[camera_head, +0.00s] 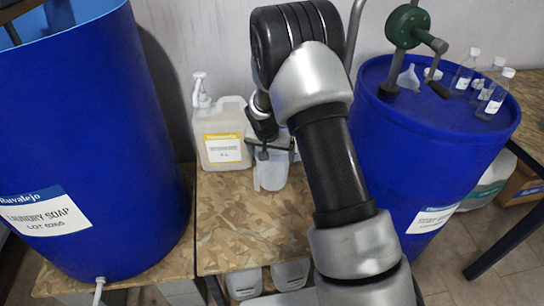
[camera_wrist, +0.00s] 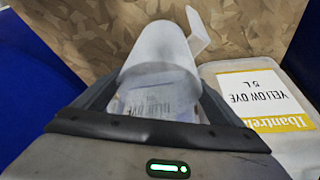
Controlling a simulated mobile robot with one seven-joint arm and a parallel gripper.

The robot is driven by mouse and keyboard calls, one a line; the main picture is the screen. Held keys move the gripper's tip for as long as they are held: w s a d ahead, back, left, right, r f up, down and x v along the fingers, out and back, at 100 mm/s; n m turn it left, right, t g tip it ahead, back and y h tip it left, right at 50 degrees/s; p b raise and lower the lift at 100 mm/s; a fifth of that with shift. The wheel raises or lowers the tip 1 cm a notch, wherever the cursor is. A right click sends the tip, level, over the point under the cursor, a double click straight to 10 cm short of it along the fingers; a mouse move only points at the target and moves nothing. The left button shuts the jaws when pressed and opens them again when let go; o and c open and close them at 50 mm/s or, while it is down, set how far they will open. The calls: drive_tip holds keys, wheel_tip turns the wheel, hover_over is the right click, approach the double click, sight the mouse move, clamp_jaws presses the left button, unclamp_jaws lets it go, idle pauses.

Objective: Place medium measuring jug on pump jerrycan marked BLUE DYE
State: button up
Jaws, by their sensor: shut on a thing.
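My gripper (camera_head: 267,152) is shut on a translucent white measuring jug (camera_head: 270,173), low above the wooden table in the head view. In the wrist view the jug (camera_wrist: 160,55) sits between my fingers (camera_wrist: 155,100), its handle towards the upper right. A pump jerrycan with a yellow label (camera_head: 222,135) stands just left of the gripper; the wrist view reads its label as YELLOW DYE 5 L (camera_wrist: 265,97). Part of another pale container (camera_head: 282,140) shows behind my gripper, mostly hidden. I cannot read any BLUE DYE label.
A large blue laundry soap drum (camera_head: 75,140) stands at left. Another blue drum (camera_head: 425,135) at right carries a green hand pump (camera_head: 407,27) and several small bottles (camera_head: 485,88). White containers (camera_head: 242,282) sit below the patterned wooden table (camera_head: 235,230), whose front is clear.

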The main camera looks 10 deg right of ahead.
drive_tip(key=shift+f, duration=0.15)
drive_tip(key=o, duration=1.2)
drive_tip(key=shift+c, duration=0.2)
drive_tip(key=shift+r, duration=0.2)
